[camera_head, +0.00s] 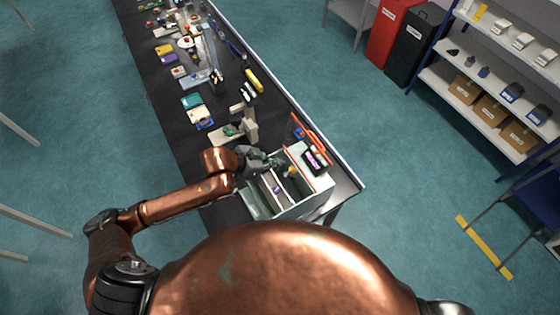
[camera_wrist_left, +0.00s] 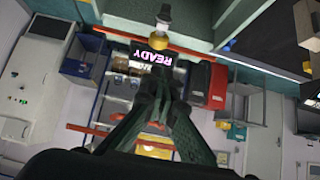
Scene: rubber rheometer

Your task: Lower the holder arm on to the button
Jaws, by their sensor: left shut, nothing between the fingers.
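The rheometer (camera_head: 318,183) is a pale box at the near right end of the dark bench, with an open recess facing my body. Its small display (camera_head: 315,159) is lit; in the left wrist view the display (camera_wrist_left: 156,64) reads READY. A small yellow part (camera_head: 291,172) sits by the recess; in the left wrist view a yellow ring (camera_wrist_left: 165,48) with a grey-white tip shows just beyond my fingers. I cannot tell which part is the holder arm or the button. My left gripper (camera_head: 274,161) is shut and empty over the rheometer's left side, close to the yellow part.
A beige stand (camera_head: 246,122) is on the bench just behind my left gripper. An orange frame (camera_head: 313,134) rises behind the rheometer. Many small items lie along the bench (camera_head: 172,112) farther back. Shelves with boxes (camera_head: 490,112) stand to the right, beyond open floor.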

